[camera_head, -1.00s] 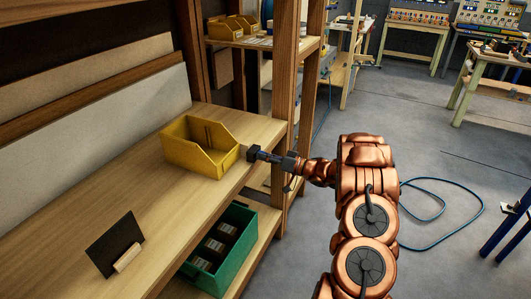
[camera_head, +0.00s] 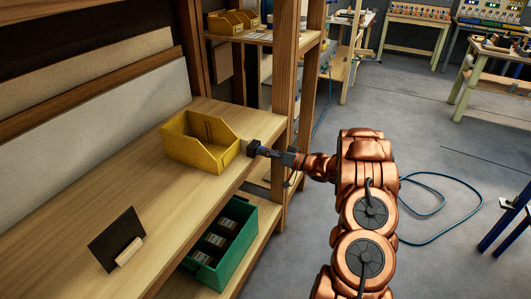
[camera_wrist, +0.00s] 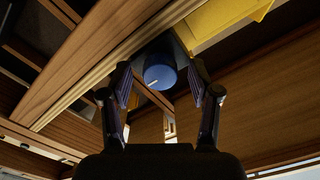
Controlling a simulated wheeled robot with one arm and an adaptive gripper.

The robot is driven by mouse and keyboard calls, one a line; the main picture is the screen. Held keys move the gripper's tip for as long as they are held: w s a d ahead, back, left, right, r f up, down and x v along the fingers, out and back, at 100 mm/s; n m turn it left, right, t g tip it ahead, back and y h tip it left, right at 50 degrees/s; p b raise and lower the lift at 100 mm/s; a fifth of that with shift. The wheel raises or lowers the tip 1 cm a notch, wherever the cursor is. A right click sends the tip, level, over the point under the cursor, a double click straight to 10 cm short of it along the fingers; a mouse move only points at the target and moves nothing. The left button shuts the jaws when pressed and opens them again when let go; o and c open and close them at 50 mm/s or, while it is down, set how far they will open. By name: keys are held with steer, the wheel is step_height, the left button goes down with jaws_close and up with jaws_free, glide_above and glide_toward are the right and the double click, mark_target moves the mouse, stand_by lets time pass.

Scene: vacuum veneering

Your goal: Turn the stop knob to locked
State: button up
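The stop knob (camera_wrist: 160,76) is a round blue knob with a short white mark pointing to its lower left in the wrist view. It sits on a dark mount (camera_wrist: 172,44) by the shelf edge. My gripper (camera_wrist: 160,88) is open, with one finger on each side of the knob. A gap shows between the knob and the left finger; the right finger is closer, and I cannot tell if it touches. In the head view my gripper (camera_head: 266,151) reaches from the right to a dark block at the shelf edge; the blue knob is not visible there.
A yellow bin (camera_head: 185,150) stands on the wooden shelf (camera_head: 165,205) just left of my gripper. A wooden post (camera_head: 284,110) rises close behind it. A green crate (camera_head: 246,235) is on the lower shelf. A dark card (camera_head: 112,240) stands front left. A blue hose (camera_head: 440,240) lies on the floor.

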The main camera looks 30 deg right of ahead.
steer(key=shift+d, duration=0.1)
steer(key=v, duration=1.2)
stand_by(0.4)
steer(key=w+d+r+g+h, duration=0.1)
steer(key=w+d+r+h, duration=0.2)
steer(key=w+r+h, duration=0.5)
steer(key=s+a+r+m+g+h, duration=0.2)
steer(key=s+a+r+g+h, duration=0.25)
steer(key=r+h, duration=0.2)
steer(key=s+a+f+n+g+y, duration=0.1)
steer(key=s+a+g, duration=0.5)
steer(key=s+a, duration=1)
steer(key=s+a+f+n+g+y, duration=0.1)
steer(key=s+a+g+y, duration=0.3)
steer(key=s+a, duration=1.3)
steer(key=s+f+g, duration=0.1)
steer(key=s, duration=0.6)
steer(key=shift+s+a+n+g, duration=0.2)
steer(key=shift+s+n+g, duration=0.1)
steer(key=shift+n+g, duration=0.1)
